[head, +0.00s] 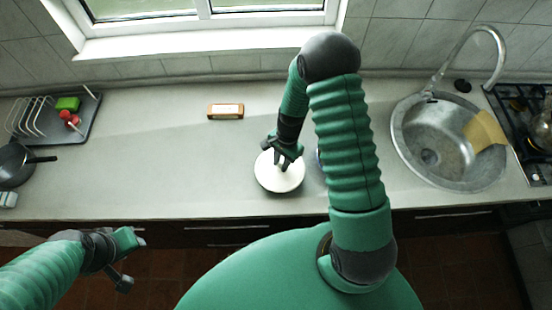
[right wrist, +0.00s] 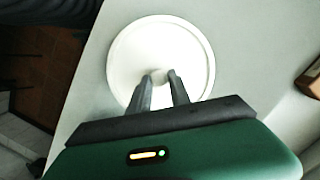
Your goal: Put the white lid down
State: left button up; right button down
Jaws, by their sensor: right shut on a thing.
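The white lid (head: 280,180) is round with a small knob and is over the counter near its front edge, left of my right arm. My right gripper (head: 284,163) is above the lid, shut on its knob. In the right wrist view, the lid (right wrist: 160,45) lies flat beyond the two fingertips (right wrist: 161,78), which close around the knob. I cannot tell whether the lid touches the counter. My left gripper (head: 130,262) is in front of the counter at lower left, its fingers apart and empty.
A bluish edge of something (head: 319,157) shows beside my right arm, mostly hidden. The sink (head: 408,150) is at right. A dish rack (head: 82,125) and dark pan (head: 15,166) are at left. Counter left of the lid is clear.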

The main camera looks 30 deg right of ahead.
jog(key=shift+w+a, duration=0.15)
jog(key=shift+w, duration=0.45)
jog(key=shift+w+a, duration=0.15)
jog(key=shift+w, duration=0.45)
jog(key=shift+w+a+f+p, duration=0.15)
jog(key=shift+f+p, duration=0.1)
jog(key=shift+p, duration=0.2)
jog(key=shift+a+f+p, duration=0.25)
jog(key=shift+f+p, duration=0.25)
jog(key=shift+f, duration=0.7)
jog(key=shift+w+f, duration=0.1)
jog(key=shift+f, duration=0.2)
jog(key=shift+d, duration=0.3)
jog(key=c, duration=1.4)
grip_release()
jog(key=shift+d+f, duration=0.1)
jog(key=shift+d, duration=0.05)
jog(key=shift+o, duration=1.1)
pick_arm(q)
jog(key=shift+a+r, duration=0.2)
jog(key=shift+r, duration=0.3)
jog(key=shift+a+r, duration=0.15)
jog(key=shift+r, duration=0.35)
jog(key=shift+a, duration=0.1)
pick_arm(e)
jog(key=shift+a, duration=0.25)
